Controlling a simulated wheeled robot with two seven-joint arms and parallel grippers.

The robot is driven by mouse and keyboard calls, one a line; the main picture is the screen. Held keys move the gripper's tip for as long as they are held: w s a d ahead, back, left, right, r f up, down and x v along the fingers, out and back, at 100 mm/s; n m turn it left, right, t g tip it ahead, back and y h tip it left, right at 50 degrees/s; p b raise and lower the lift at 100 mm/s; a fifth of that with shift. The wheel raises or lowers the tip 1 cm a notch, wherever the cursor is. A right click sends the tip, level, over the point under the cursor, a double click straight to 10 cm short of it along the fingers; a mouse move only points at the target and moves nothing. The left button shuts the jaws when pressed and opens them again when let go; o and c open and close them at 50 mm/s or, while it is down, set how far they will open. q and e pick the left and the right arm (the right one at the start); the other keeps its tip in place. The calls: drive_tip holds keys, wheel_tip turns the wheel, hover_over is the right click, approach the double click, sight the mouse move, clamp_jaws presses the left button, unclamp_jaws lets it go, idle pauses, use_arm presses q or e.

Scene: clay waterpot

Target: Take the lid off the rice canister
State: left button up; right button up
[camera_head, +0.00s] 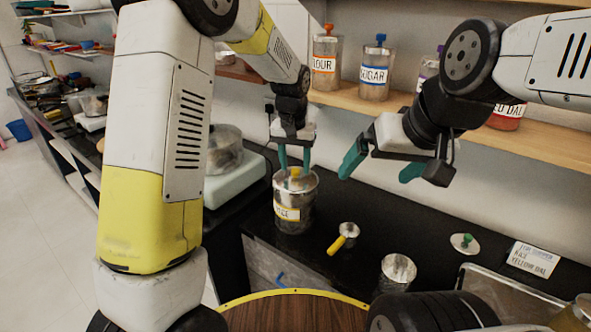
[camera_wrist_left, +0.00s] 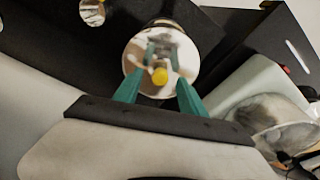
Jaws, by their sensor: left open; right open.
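The rice canister (camera_head: 294,215), a metal cylinder with a yellow-edged label, stands on the black counter. Its shiny metal lid (camera_wrist_left: 148,55) with a yellow knob (camera_wrist_left: 160,76) is on top; the knob also shows in the head view (camera_head: 295,172). My left gripper (camera_head: 294,162) is open and points down just above the lid. In the left wrist view its teal fingers (camera_wrist_left: 160,90) lie on either side of the knob, with gaps visible. My right gripper (camera_head: 380,170) is open and empty, in the air right of the canister.
A yellow-handled scoop (camera_head: 343,238), a metal cup (camera_head: 397,272), a green-knobbed lid (camera_head: 465,243) and a card (camera_head: 533,260) lie to the right. A shelf (camera_head: 460,128) with labelled canisters runs behind. A pale scale-like appliance (camera_head: 235,180) stands left of the canister.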

use_arm(q)
drive_tip(key=shift+w+f, duration=0.1)
drive_tip(key=shift+f, duration=0.45)
clamp_jaws()
drive_tip(key=shift+r, duration=0.2)
